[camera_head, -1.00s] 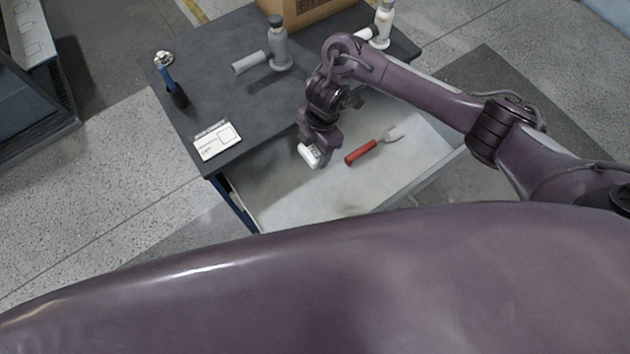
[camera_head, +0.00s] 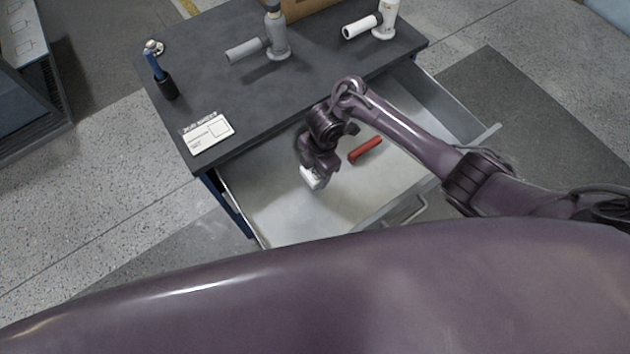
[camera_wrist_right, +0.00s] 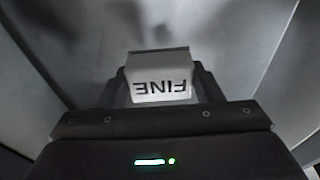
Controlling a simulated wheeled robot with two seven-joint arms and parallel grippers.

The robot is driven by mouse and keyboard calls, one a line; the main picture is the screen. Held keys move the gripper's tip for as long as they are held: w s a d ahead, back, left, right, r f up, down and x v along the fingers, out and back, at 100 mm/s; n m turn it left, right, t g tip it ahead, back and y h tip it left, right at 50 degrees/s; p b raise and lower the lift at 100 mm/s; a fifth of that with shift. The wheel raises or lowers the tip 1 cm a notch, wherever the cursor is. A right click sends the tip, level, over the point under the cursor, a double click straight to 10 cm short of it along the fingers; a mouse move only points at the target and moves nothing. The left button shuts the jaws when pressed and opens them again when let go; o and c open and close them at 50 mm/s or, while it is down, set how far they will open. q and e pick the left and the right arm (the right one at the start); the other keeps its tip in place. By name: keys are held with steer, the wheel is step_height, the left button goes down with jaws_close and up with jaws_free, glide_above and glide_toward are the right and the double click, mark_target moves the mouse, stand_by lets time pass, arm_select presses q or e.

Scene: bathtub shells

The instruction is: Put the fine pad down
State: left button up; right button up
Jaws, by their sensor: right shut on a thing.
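The fine pad (camera_head: 310,177) is a small white block low in the open drawer (camera_head: 275,205) in the head view. In the right wrist view the fine pad (camera_wrist_right: 160,80) shows the word FINE upside down. My right gripper (camera_head: 313,172) is shut on it, with a dark finger on each side of the pad in the wrist view. The gripper points down inside the drawer. I cannot tell whether the pad touches the drawer floor. My left gripper is not in view.
A red-handled tool (camera_head: 365,150) lies in the drawer just right of my gripper. The drawer's left floor is clear.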

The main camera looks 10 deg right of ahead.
mark_target(315, 180)
steer(key=shift+f, duration=2.4)
steer(key=shift+f, duration=0.1)
steer(key=o, duration=0.9)
steer(key=shift+b, duration=0.3)
steer(key=shift+f+b, duration=0.25)
steer(key=shift+b, duration=0.05)
steer(key=r, duration=0.2)
steer(key=d+r, duration=0.1)
steer(key=r, duration=0.2)
steer(key=d+r+p, duration=0.1)
steer(key=r, duration=0.2)
steer(key=shift+d, duration=0.1)
